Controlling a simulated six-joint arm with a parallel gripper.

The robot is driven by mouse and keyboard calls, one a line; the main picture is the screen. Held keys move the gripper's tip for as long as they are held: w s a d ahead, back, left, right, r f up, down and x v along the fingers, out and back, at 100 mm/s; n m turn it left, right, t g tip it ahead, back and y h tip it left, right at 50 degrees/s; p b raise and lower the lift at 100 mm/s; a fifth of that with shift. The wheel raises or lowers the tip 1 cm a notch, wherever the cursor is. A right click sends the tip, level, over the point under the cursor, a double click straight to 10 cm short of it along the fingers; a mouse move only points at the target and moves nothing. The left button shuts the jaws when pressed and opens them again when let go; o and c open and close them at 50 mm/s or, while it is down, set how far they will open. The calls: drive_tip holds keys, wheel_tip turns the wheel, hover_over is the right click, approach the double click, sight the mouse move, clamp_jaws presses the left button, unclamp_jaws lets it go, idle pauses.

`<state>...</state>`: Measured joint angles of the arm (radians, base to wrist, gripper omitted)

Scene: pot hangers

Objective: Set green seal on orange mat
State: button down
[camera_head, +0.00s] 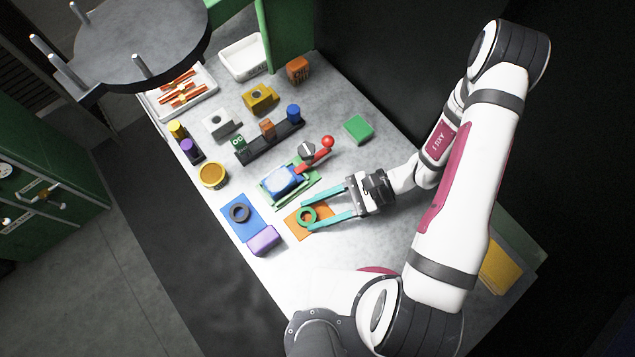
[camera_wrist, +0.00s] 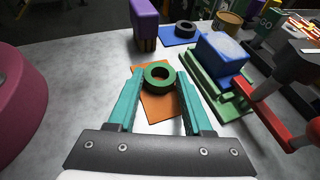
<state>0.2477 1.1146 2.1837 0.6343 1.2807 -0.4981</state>
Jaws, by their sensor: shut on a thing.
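The green seal (camera_wrist: 148,75), a thick ring, is between the teal fingers of my gripper (camera_wrist: 158,80). My gripper is shut on it, with a finger on each side. The seal lies over the orange mat (camera_wrist: 160,106); I cannot tell whether it touches the mat or is held just above it. In the head view the green seal (camera_head: 301,217) and my gripper (camera_head: 304,219) are over the left part of the orange mat (camera_head: 322,231). The fingers hide part of the mat there.
A blue mat (camera_head: 232,226) with a dark ring (camera_head: 240,212) lies to the left. A purple block (camera_head: 263,240) stands close by. A blue block (camera_head: 284,181) on a green base with a red-handled lever (camera_head: 312,162) stands close behind. Bare table lies in front.

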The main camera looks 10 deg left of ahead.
drive_tip(key=shift+f, duration=0.15)
drive_tip(key=shift+c, duration=1.6)
unclamp_jaws()
